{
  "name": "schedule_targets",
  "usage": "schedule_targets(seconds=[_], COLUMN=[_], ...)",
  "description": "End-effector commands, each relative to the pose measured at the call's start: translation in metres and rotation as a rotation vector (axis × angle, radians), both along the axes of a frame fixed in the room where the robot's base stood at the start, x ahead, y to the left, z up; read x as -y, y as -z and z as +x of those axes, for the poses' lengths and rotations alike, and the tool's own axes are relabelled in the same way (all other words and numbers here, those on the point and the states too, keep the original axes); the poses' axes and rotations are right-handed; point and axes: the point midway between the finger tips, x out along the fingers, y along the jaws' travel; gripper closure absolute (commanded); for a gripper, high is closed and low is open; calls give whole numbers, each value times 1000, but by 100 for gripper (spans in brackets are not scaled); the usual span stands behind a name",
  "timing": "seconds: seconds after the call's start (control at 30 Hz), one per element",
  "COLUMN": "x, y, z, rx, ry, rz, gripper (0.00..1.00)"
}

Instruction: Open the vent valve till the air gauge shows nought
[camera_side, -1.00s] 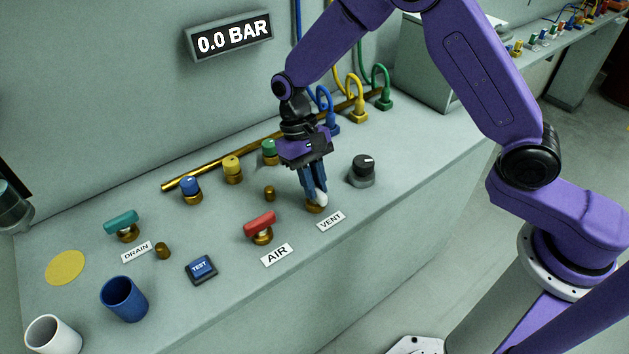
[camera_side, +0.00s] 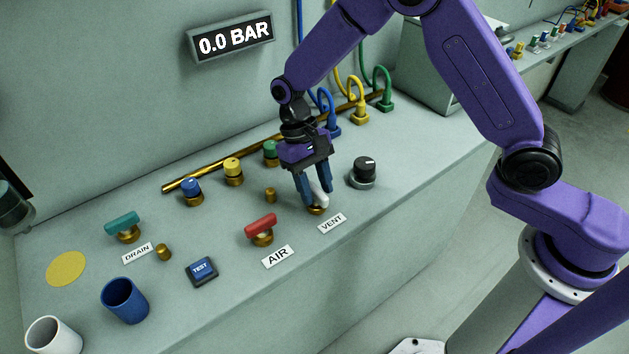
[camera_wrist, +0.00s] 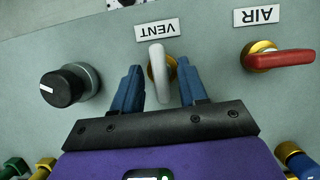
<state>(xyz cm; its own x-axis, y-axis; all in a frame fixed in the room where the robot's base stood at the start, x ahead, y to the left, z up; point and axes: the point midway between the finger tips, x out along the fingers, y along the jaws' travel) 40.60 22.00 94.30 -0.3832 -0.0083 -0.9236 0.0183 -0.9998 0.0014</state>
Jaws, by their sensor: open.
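The vent valve has a white lever handle (camera_side: 320,192) on a brass base, behind the VENT label (camera_side: 332,222). In the wrist view the white handle (camera_wrist: 159,72) lies between my two blue fingers, roughly in line with them. My gripper (camera_side: 317,203) is open around the handle, with a gap showing on each side in the wrist view (camera_wrist: 160,90). The air gauge (camera_side: 234,38) on the wall reads 0.0 BAR.
The red AIR valve (camera_side: 261,228) is left of the vent valve, and a black knob (camera_side: 364,171) is right of it. Blue, yellow and green knobs stand behind. A teal DRAIN valve (camera_side: 123,225), TEST button (camera_side: 202,270), blue cup (camera_side: 124,300) and white cup (camera_side: 53,337) are farther left.

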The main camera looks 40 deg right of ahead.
Motion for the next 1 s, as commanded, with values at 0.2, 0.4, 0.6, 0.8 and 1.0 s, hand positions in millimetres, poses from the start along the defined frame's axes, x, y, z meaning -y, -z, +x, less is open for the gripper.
schedule_targets(seconds=[0.2,0.4,0.6,0.8,1.0], x=[-1,-1,-2,-2,-2], y=[-14,-49,-89,-124,-149], z=[7,22,38,53,62], rx=[5,7,6,4,2], ry=[2,2,1,0,0], rz=[3,3,3,1,0], gripper=[57,57,57,57,57])
